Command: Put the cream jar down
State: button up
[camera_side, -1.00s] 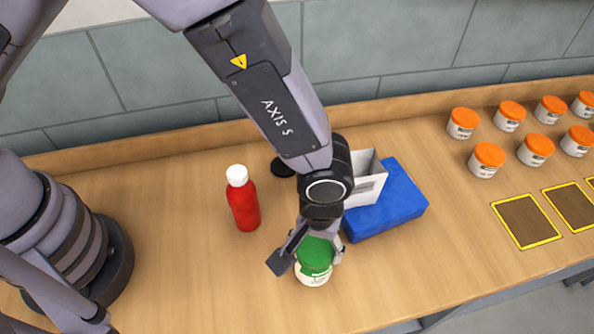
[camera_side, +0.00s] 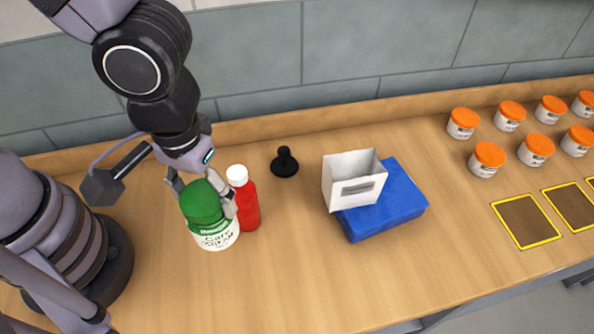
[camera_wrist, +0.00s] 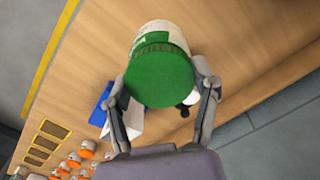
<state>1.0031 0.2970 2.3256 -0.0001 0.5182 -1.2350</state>
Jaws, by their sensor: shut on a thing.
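The cream jar (camera_side: 215,238) is white with a green lid and a printed label. It is in my gripper (camera_side: 206,196), in front of and left of the red bottle in the side view. The fingers are shut on it at the sides of the lid. In the wrist view the jar (camera_wrist: 158,72) fills the space between the fingertips of my gripper (camera_wrist: 160,80), lid towards the camera. The jar looks large and raised above the table; its exact height I cannot tell.
A red bottle (camera_side: 246,205) with a white cap stands close beside the jar. A black knobbed object (camera_side: 285,164), a white open box (camera_side: 350,188) on a blue block (camera_side: 400,205), and several orange-lidded jars (camera_side: 487,160) are to the right. Yellow-edged brown squares (camera_side: 527,221) mark the table. The front middle is clear.

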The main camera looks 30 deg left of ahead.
jog(key=w+a+r+n, duration=0.1)
jog(key=w+a+n, duration=1.5)
jog(key=a, duration=0.4)
jog(key=shift+m, duration=0.3)
jog(key=shift+d+f, duration=0.2)
jog(key=shift+f, duration=4.15)
jog(key=shift+d+f, duration=0.15)
jog(key=shift+f, duration=4.2)
jog(key=shift+f, duration=0.15)
jog(key=o, duration=1.2)
jog(key=shift+o, duration=0.2)
